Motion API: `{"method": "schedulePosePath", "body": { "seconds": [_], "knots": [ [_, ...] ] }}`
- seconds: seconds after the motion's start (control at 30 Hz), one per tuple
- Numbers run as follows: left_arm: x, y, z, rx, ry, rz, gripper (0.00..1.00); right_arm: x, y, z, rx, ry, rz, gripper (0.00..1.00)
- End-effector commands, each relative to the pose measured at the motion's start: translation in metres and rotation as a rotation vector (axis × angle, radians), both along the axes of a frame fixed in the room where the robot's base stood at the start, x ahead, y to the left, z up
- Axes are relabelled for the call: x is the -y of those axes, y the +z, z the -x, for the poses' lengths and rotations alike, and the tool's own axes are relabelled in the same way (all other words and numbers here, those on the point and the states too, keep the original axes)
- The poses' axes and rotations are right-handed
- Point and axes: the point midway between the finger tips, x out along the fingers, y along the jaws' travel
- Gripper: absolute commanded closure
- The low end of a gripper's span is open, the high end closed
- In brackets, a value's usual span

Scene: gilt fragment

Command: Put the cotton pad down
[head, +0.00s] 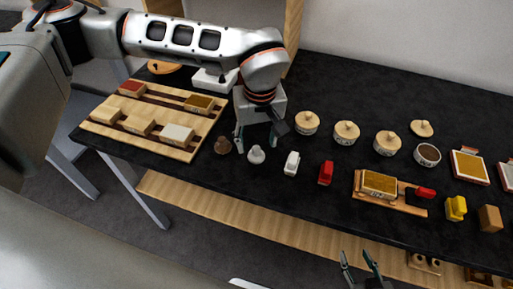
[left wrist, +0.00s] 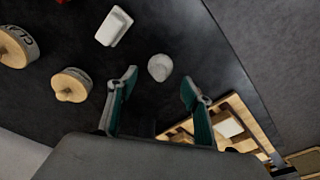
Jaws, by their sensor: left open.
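A small whitish rounded piece, which looks like the cotton pad (head: 256,154), rests on the dark tabletop. My left gripper (head: 257,141) is open and empty, pointing down just behind it. In the left wrist view, the pad (left wrist: 160,67) lies just beyond the gap between the open green-lined fingertips (left wrist: 160,86), apart from both. My right gripper (head: 357,258) is open and empty at the bottom of the head view, in front of the table edge.
A brown knob-like piece (head: 223,146) is left of the pad; a white block (head: 291,162) and red block (head: 326,172) are right. A wooden tray (head: 178,150) with several blocks lies left. Several lidded round jars (head: 346,133) stand behind. A wooden stand (head: 405,208) is farther right.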

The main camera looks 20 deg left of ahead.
Motion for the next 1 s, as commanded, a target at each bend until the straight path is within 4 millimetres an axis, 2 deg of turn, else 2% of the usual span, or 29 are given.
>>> {"method": "schedulePosePath", "body": {
  "seconds": [0.03, 0.2, 0.4, 0.6, 1.0],
  "knots": [
    [0.001, 0.012, 0.000, 0.005, -0.001, 0.000, 0.50, 0.000, -0.002, 0.000, 0.000, 0.000, 0.000, 0.60],
    [0.003, 0.045, 0.003, 0.004, 0.000, 0.000, 0.50, 0.000, -0.004, 0.000, 0.000, 0.000, 0.000, 0.60],
    [0.005, 0.069, 0.007, 0.001, 0.000, 0.000, 0.50, 0.000, -0.004, 0.000, 0.001, 0.000, 0.000, 0.60],
    [0.005, 0.076, 0.008, 0.000, -0.001, 0.000, 0.50, 0.000, -0.004, -0.001, 0.003, 0.000, 0.000, 0.60],
    [0.005, 0.076, 0.008, -0.001, 0.000, 0.000, 0.50, 0.000, -0.004, -0.001, 0.003, 0.000, 0.000, 0.60]
  ]
}}
